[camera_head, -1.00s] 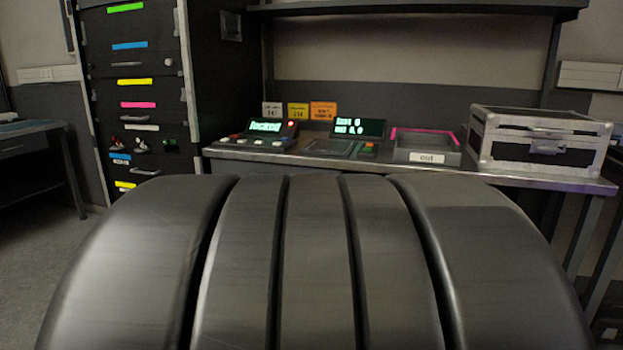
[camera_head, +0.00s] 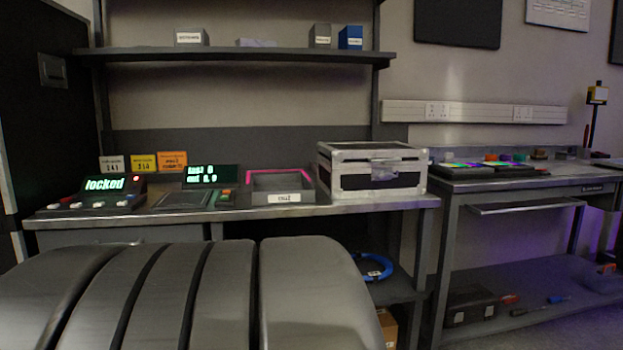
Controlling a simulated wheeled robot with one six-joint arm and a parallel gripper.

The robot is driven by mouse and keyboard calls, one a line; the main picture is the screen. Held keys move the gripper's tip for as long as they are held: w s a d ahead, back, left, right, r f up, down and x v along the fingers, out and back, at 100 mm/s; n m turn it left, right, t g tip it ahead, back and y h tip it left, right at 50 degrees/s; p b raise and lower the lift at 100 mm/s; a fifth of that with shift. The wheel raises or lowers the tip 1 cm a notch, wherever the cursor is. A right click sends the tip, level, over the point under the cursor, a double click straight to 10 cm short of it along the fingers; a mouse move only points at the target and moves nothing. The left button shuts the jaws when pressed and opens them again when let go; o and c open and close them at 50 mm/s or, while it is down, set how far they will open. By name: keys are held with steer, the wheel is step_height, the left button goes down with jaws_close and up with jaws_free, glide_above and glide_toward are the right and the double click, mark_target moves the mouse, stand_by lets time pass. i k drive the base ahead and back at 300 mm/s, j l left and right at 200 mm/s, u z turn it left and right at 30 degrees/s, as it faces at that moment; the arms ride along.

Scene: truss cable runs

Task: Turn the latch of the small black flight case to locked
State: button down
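A small flight case (camera_head: 350,182) with dark panels and silver edges stands shut on the right end of the middle workbench. A pale metal latch (camera_head: 385,170) seems to sit on its front; its position is too small and blurred to read. My gripper is not in view; only a large dark ribbed part of my own body fills the lower left.
The workbench (camera_head: 400,203) also holds a grey tray with a pink rim (camera_head: 283,198), a device reading "locked" (camera_head: 105,184) and a second display (camera_head: 211,175). A second bench (camera_head: 530,186) stands to the right. A dark case (camera_head: 470,304) lies on its lower shelf.

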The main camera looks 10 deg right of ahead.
mark_target(383, 175)
steer(key=z, duration=0.95)
